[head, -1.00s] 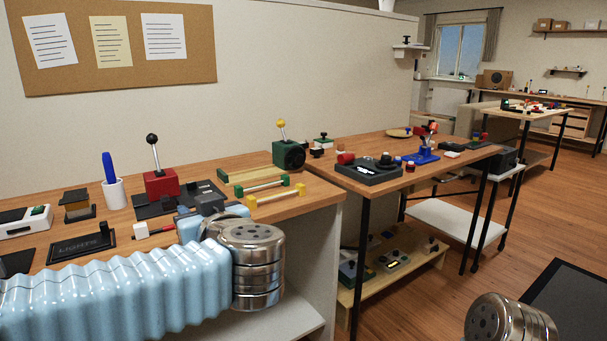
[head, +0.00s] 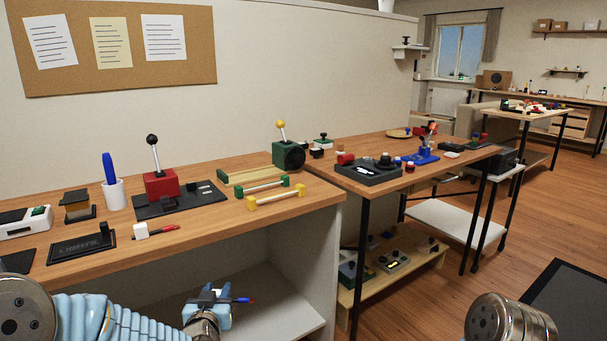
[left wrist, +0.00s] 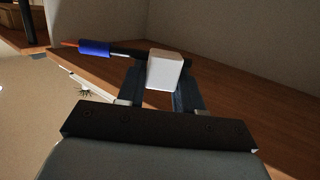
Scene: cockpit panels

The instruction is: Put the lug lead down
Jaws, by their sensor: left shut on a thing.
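The lug lead shows in the left wrist view as a white block (left wrist: 165,70) with a dark stem, a blue sleeve (left wrist: 94,48) and a thin red end. My left gripper (left wrist: 160,82) is shut on the white block. In the head view my left gripper (head: 210,298) is low, in front of the open space under the near worktop (head: 215,215) and apart from it. The lead's blue and red end (head: 243,300) sticks out to the right. The white block is mostly hidden there. My right gripper is not in view.
A similar white block with a red and black end (head: 150,231) lies on the near worktop. Around it are a black LIGHTS plate (head: 80,246), a red lever box (head: 160,185) and a yellow-ended handle (head: 276,198). Bare wood runs along the front edge.

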